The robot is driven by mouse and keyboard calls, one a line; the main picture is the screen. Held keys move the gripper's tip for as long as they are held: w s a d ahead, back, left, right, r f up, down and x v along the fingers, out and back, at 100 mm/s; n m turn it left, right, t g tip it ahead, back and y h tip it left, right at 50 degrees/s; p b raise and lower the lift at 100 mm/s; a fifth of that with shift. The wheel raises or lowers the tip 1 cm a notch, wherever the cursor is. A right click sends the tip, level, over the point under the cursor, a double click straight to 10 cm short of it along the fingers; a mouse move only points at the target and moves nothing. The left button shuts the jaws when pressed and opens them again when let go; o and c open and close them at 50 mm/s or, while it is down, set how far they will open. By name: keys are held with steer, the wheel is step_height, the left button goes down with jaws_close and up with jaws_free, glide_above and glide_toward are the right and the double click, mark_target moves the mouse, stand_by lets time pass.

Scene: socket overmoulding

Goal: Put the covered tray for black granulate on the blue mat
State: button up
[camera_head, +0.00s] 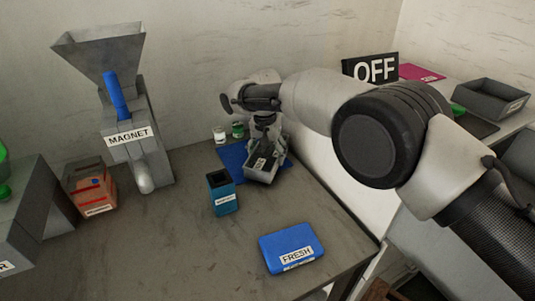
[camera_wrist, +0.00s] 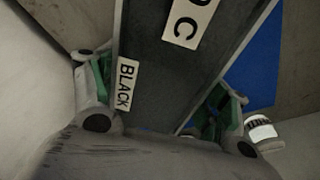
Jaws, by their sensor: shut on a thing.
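The tray is a grey, narrow box (camera_head: 261,176) in the head view. In the wrist view it is a long dark grey tray (camera_wrist: 150,80) with a BLACK label on its edge and a partly cut-off label on its dark top face. My gripper (camera_head: 264,148) is shut on the tray, with a green-padded finger on each side in the wrist view. The blue mat (camera_head: 232,157) lies under and to the left of the tray; it also shows in the wrist view (camera_wrist: 258,65). The tray overlaps the mat's front right part; I cannot tell whether it touches.
A white jar (camera_head: 219,136) and a green jar (camera_head: 238,131) stand behind the mat. A teal container (camera_head: 223,197) stands in front of it. A blue FRESH box (camera_head: 288,242) lies near the front edge. The MAGNET machine (camera_head: 135,155) and an orange box (camera_head: 92,188) are left.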

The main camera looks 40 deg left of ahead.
mark_target(266, 153)
steer(key=shift+f, duration=0.2)
steer(key=o, duration=1.4)
steer(key=shift+f, duration=0.1)
step_height(266, 153, up, 12)
steer(key=s, duration=0.1)
steer(key=shift+s+d, duration=0.3)
steer(key=shift+d, duration=0.05)
